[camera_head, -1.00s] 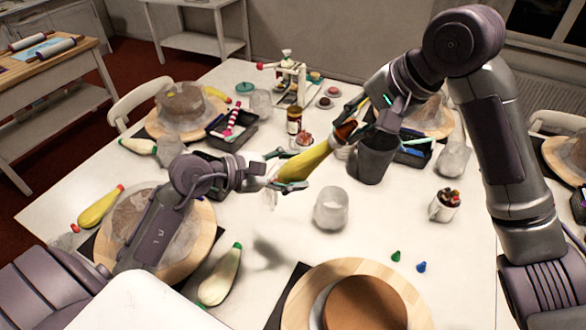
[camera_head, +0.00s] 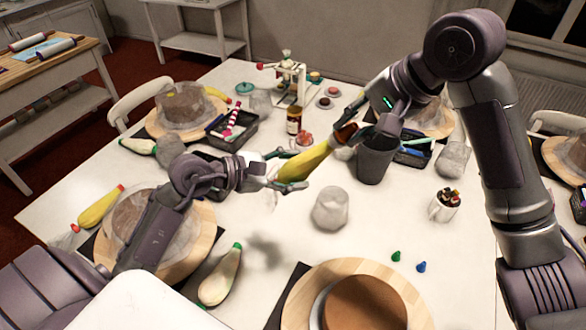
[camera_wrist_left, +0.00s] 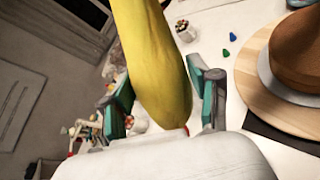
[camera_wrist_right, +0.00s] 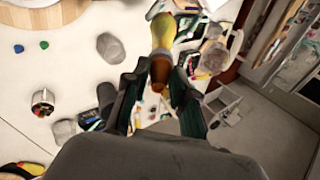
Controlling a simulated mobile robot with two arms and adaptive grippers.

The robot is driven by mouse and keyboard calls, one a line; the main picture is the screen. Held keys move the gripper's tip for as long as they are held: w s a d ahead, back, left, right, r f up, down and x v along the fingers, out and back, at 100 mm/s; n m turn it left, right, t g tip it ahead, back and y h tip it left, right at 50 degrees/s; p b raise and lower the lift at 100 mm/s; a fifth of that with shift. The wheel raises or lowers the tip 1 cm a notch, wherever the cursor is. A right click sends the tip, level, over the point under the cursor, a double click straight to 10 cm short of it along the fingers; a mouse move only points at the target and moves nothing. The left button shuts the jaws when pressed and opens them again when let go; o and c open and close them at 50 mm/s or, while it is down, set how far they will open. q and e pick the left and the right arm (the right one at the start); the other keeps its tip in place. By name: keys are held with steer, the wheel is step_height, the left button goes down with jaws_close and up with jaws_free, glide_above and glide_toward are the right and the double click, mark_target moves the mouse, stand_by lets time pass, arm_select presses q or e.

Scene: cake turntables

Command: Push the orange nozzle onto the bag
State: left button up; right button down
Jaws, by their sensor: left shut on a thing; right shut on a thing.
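A yellow piping bag (camera_head: 304,163) is held above the table by my left gripper (camera_head: 287,170), which is shut around its wide end. The bag's narrow end points up and right. It fills the upper middle of the left wrist view (camera_wrist_left: 152,55). My right gripper (camera_head: 352,126) is shut on the orange nozzle (camera_head: 344,131), which looks dark orange-brown in the right wrist view (camera_wrist_right: 160,72). There the nozzle lines up with the narrow end of the bag and appears to meet it. How far it sits over the tip I cannot tell.
A dark grey cup (camera_head: 375,160) stands just below my right gripper. A brown jar (camera_head: 294,120) is behind. A cake (camera_head: 365,305) on a round board is in front, with small green and blue nozzles (camera_head: 396,256) nearby.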

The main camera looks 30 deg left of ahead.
steer(key=shift+a+f, duration=0.15)
steer(key=shift+f, duration=0.1)
stand_by(0.7)
steer(key=c, duration=0.9)
jaws_free()
steer(key=shift+o, duration=0.2)
steer(key=v, duration=1.2)
